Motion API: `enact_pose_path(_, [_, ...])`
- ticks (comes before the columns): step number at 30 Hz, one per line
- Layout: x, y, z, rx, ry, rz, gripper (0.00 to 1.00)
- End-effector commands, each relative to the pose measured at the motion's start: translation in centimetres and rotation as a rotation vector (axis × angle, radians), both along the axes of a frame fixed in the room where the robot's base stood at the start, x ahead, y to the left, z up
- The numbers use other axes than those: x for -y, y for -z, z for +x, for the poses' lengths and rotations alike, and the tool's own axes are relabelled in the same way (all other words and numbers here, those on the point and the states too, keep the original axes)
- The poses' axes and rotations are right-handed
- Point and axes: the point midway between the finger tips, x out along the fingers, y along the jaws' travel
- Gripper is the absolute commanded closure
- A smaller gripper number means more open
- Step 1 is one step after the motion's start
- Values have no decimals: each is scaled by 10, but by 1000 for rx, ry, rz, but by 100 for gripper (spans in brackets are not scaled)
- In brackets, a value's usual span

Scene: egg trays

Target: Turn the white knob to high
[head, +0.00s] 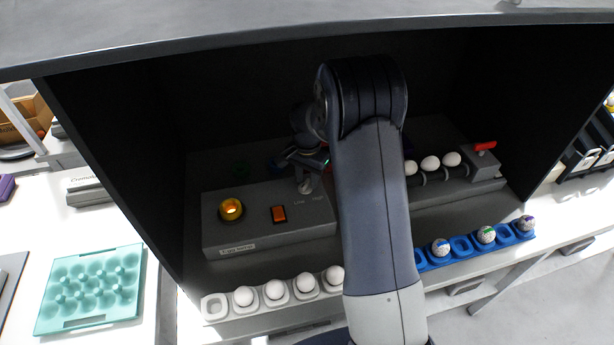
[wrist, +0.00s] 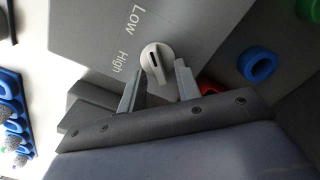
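The white knob (wrist: 156,62) sits on the grey panel of the egg tester (head: 270,222), beside the printed words Low and High. A dark mark runs along the knob, and I cannot tell surely which label it points at. My gripper (wrist: 160,80) is open in the wrist view, with one finger on either side of the knob's near edge. I cannot tell whether the fingers touch it. In the head view the knob (head: 305,186) shows just below my gripper (head: 308,168), partly hidden by it.
A glowing yellow egg holder (head: 231,209) and an orange switch (head: 279,214) are left of the knob. A white egg tray (head: 214,307) and a blue tray (head: 461,247) stand in front. White eggs (head: 430,163) lie on rollers by a red lever (head: 485,146). Dark walls enclose the station.

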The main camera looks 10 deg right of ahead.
Motion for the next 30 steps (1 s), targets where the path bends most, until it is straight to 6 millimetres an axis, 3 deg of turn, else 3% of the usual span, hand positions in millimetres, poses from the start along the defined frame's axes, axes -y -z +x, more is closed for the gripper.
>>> enact_pose_path(3, [0, 0, 0, 0, 0, 0, 68])
enact_pose_path(15, [0, 0, 0, 0, 0, 0, 100])
enact_pose_path(30, [0, 0, 0, 0, -58, 0, 100])
